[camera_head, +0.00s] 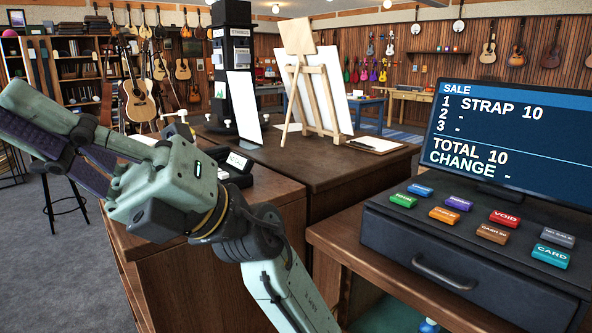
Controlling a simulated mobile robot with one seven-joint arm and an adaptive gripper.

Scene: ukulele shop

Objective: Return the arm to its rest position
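My gripper (58,150) is at the left of the head view, grey-green with dark textured finger pads. Its fingers point to the upper left, and the upper one runs to the picture's edge. The dark pads show and the fingers look spread, with nothing seen between them. My arm (285,285) rises from the bottom of the picture and bends left at the wrist. The gripper appears in front of the left side of the wooden counter and the floor. I cannot tell its exact distance from the counter.
A wooden counter (292,165) bears an easel (304,85), a clipboard (375,143) and a dark display stand. A register (470,255) with coloured keys and a lit screen (510,135) stands at right. A stool (60,170) and guitar (138,98) are behind the gripper. Grey floor (50,270) is open at lower left.

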